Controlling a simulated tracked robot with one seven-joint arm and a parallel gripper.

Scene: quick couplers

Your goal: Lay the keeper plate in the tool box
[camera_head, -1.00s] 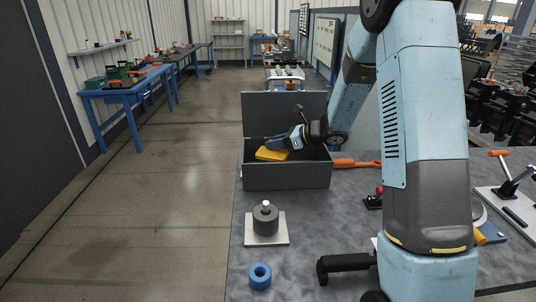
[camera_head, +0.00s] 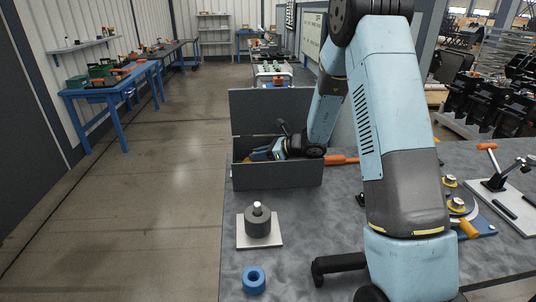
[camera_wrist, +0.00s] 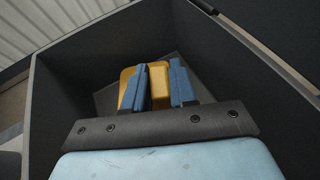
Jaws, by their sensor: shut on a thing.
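The grey tool box (camera_head: 278,175) stands open on the table with its lid raised at the back. My gripper (camera_head: 258,155) reaches down into it from the right. In the wrist view, the blue fingers of my gripper (camera_wrist: 159,88) are shut on the yellow keeper plate (camera_wrist: 160,80). The plate is inside the box walls, low near the floor; I cannot tell whether it touches the floor. In the head view the front wall hides most of the plate.
A grey cylinder (camera_head: 257,226) on a white base plate (camera_head: 259,242) and a blue ring (camera_head: 254,280) stand in front of the box. An orange handle (camera_head: 341,160) lies to its right. A toggle clamp (camera_head: 496,182) sits at the far right. Bare table lies around the ring.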

